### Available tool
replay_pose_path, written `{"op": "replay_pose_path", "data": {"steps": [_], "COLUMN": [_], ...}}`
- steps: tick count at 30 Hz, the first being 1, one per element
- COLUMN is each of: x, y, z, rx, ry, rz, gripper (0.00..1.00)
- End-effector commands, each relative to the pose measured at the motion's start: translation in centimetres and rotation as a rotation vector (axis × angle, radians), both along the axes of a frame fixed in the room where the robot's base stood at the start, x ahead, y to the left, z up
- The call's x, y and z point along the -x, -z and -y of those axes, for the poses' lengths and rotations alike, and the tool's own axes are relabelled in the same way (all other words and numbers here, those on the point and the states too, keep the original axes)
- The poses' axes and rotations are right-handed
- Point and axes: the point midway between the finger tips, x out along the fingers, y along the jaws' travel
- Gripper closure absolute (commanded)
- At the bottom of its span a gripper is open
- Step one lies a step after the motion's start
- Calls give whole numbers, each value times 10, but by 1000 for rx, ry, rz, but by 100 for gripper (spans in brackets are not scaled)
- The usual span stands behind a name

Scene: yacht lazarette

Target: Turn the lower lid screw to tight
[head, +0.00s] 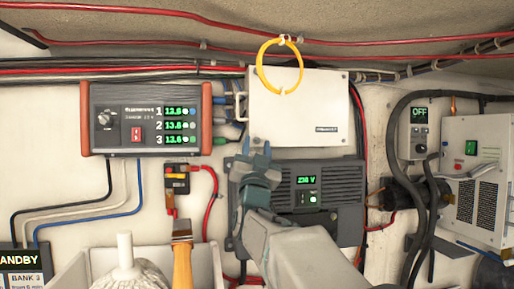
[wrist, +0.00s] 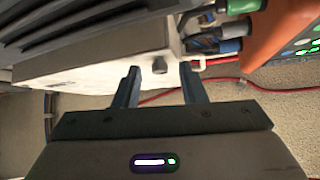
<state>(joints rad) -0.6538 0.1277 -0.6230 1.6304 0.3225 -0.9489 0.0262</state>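The white box (head: 305,108) with a flat lid is on the wall in the upper middle of the head view. In the wrist view the pale box (wrist: 95,72) shows a small dark grey screw head (wrist: 160,66) near its edge. My gripper (head: 256,148) is at the box's lower left corner in the head view and hides that corner. In the wrist view my gripper (wrist: 160,73) is open, with its two fingers either side of the screw head. Gaps show on both sides, and I see no contact. The screw's slot or marking is too small to read.
A grey unit (head: 335,180) reading 230 V sits just below the box. An orange-ended charger (head: 145,120) is to the left, with cable connectors (head: 228,112) between. A yellow ring (head: 279,66) hangs over the box's top. A brush (head: 182,255) and mop head (head: 128,275) stand low left.

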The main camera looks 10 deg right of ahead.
Motion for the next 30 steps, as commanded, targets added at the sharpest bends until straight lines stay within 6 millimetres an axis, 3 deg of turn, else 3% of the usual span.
{"op": "replay_pose_path", "data": {"steps": [1, 4, 5, 17, 30], "x": [0, 0, 0, 0, 0], "y": [0, 0, 0, 1, -5], "z": [0, 0, 0, -2, -7], "rx": [0, 0, 0, -47, -377], "ry": [0, 0, 0, -2, -2], "rz": [0, 0, 0, 1, 0], "gripper": [68, 96, 100, 100, 100]}}
